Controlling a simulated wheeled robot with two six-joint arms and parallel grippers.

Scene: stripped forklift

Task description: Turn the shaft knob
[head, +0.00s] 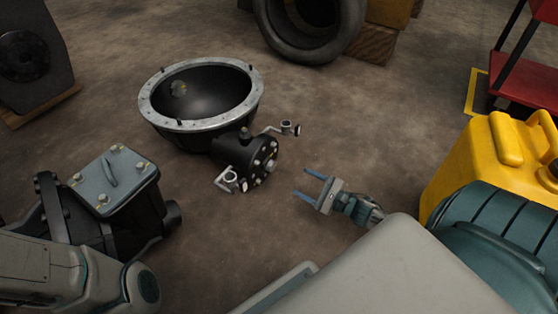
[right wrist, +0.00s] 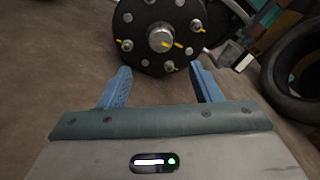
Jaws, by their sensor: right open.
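The shaft knob (right wrist: 160,40) is a silver round piece with a yellow mark at the centre of a black round flange (right wrist: 135,55) ringed with bolts, some with yellow marks. In the head view the knob (head: 271,166) is small, on the end of the black housing (head: 236,150) facing my right gripper. My right gripper (head: 304,184) is open and empty, apart from the knob. In the right wrist view its blue fingers (right wrist: 160,74) lie below the knob, one to each side. My left gripper is out of view.
A large black bowl-shaped casing with a grey rim (head: 153,112) adjoins the housing. Bracket arms (head: 228,181) stick out beside the flange. A yellow canister (head: 470,160) stands at the right and a black box-like part (head: 118,180) at the left.

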